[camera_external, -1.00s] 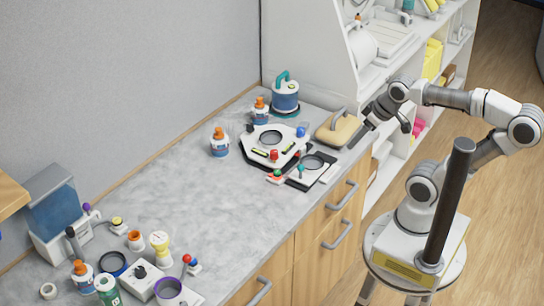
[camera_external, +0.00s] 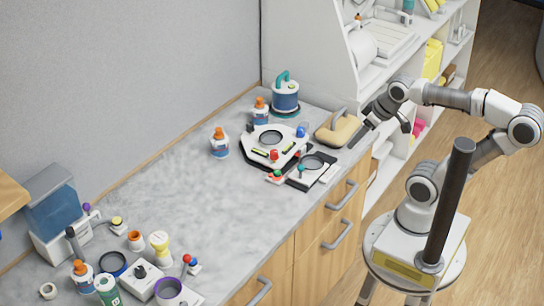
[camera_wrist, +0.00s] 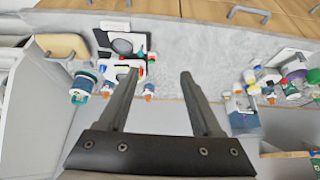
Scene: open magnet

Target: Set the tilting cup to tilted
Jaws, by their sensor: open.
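I cannot tell for sure which thing is the tilting cup. One candidate is a grey cup with a purple rim (camera_external: 172,292) at the near left of the counter, partly cut off by the frame edge. Another is a pale yellow cup-shaped piece (camera_external: 159,242) standing behind it. My gripper (camera_external: 358,138) hangs by the far right end of the counter, far from both, near a tan block with a handle (camera_external: 337,130). In the wrist view my gripper (camera_wrist: 158,75) has its two fingers wide apart with nothing between them.
A white board with a ring (camera_external: 284,155), a black panel (camera_external: 322,174), orange-capped bottles (camera_external: 219,148) and a blue pot with a teal handle (camera_external: 285,95) stand at the far end. A blue dispenser (camera_external: 55,212) stands at the left. The counter's middle (camera_external: 210,205) is clear.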

